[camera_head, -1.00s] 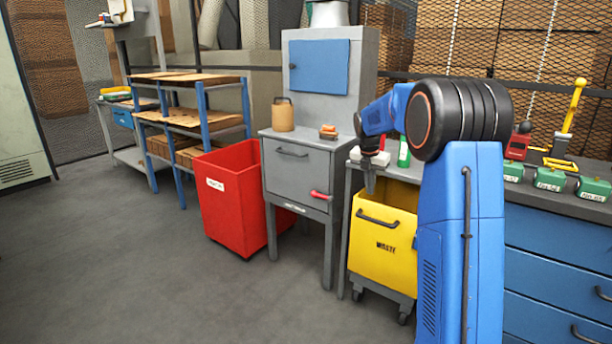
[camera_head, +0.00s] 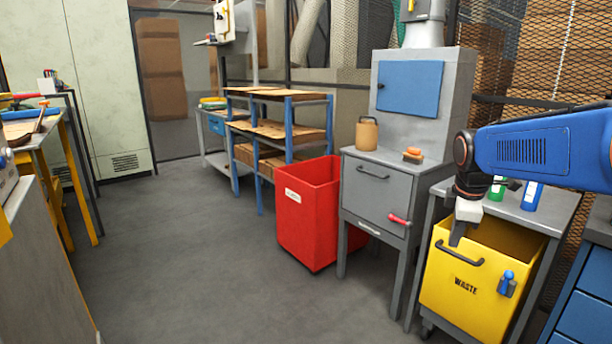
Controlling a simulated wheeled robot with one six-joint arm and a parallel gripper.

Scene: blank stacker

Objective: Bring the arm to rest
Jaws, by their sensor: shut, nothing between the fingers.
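My blue arm reaches in from the right edge of the head view, its forearm about level. My gripper (camera_head: 457,235) hangs from the dark wrist, pointing down. The rest of my arm is outside the picture.
A red bin (camera_head: 303,225) stands left of a grey cabinet (camera_head: 372,200) with a red handle. Blue shelves (camera_head: 289,150) stand behind. A workbench (camera_head: 30,150) is at the left. The grey floor (camera_head: 190,260) between is clear.

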